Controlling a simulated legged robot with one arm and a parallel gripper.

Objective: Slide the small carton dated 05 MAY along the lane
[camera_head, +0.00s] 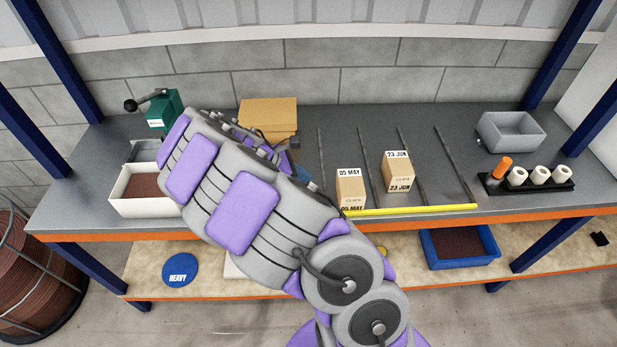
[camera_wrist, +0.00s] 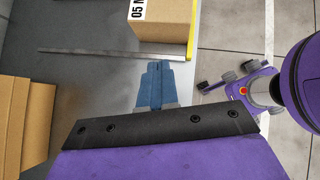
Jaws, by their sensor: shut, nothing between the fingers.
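The small carton dated 05 MAY (camera_head: 351,187) stands upright on the bench in a lane between thin dark rods, close to the yellow strip (camera_head: 420,210) at the front. In the wrist view the same carton (camera_wrist: 165,28) is at the top, beyond a rod (camera_wrist: 90,52). My gripper (camera_wrist: 160,66) has its blue fingers together and empty, apart from the carton, on the near side of that rod. In the head view my arm hides most of the gripper.
A carton dated 23 JUN (camera_head: 397,171) stands in the neighbouring lane to the right. A cardboard box (camera_head: 268,115) is behind my arm. A grey bin (camera_head: 510,132) and a black rack (camera_head: 525,185) with spools are farther right. The lanes behind both cartons look clear.

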